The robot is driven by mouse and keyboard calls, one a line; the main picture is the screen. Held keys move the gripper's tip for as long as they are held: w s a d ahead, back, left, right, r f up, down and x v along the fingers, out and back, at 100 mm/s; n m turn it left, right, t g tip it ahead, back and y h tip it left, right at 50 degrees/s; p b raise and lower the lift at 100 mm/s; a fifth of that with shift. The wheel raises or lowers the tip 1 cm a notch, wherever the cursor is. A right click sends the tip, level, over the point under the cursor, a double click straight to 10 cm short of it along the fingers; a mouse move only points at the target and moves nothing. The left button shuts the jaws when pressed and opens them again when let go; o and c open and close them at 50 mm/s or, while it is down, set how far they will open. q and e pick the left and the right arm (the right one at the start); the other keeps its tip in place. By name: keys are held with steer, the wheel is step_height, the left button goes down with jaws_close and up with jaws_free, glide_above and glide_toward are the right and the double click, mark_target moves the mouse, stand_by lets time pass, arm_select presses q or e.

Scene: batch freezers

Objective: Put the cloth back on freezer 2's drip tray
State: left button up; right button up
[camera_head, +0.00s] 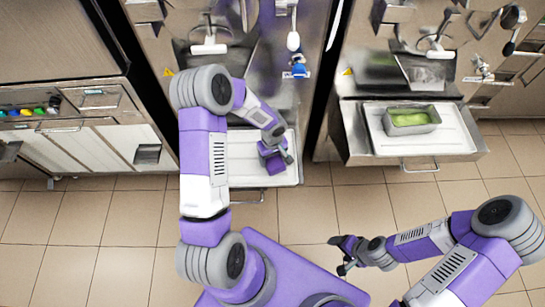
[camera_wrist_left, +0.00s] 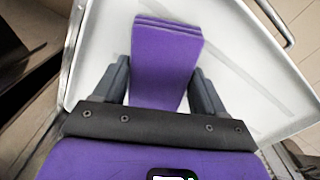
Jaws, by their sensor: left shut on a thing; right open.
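A purple folded cloth (camera_wrist_left: 166,50) with layered edges lies between the dark fingers of my left gripper (camera_wrist_left: 163,88) in the left wrist view. The gripper is shut on it. Below is a white drip tray (camera_wrist_left: 105,35), otherwise bare. In the head view my left gripper (camera_head: 281,157) is over this same tray (camera_head: 238,165), in front of the middle freezer, with the cloth (camera_head: 270,157) at its fingers. I cannot tell whether the cloth touches the tray. My right gripper (camera_head: 343,256) is open and empty over the floor. No freezer number is legible.
The right freezer's white tray (camera_head: 455,130) holds a metal pan (camera_head: 410,121) with green contents. A metal counter with drawers (camera_head: 95,100) stands at the left. A blue-tipped white tool (camera_head: 294,45) hangs at the middle freezer. Tiled floor (camera_head: 90,240) is clear in front.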

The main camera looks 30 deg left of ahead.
mark_target(272, 158)
arm_select(q)
steer(key=shift+f, duration=0.15)
steer(key=o, duration=1)
steer(key=shift+r, duration=0.2)
step_height(272, 158, up, 12)
steer(key=p, duration=0.4)
steer(key=s+d+f+m+h, duration=0.1)
steer(key=s+d+f+m, duration=0.1)
steer(key=s+d+f, duration=0.3)
steer(key=s+d+f+m+h, duration=0.1)
steer(key=s+d+f+m, duration=0.2)
steer(key=s+d+f, duration=0.2)
steer(key=s+d+f+m+h, duration=0.2)
steer(key=s+d+f+m, duration=0.1)
steer(key=s+d+f, duration=0.2)
steer(key=shift+s+d+t, duration=0.3)
steer(key=shift+s+d, duration=0.1)
steer(key=shift+d, duration=0.05)
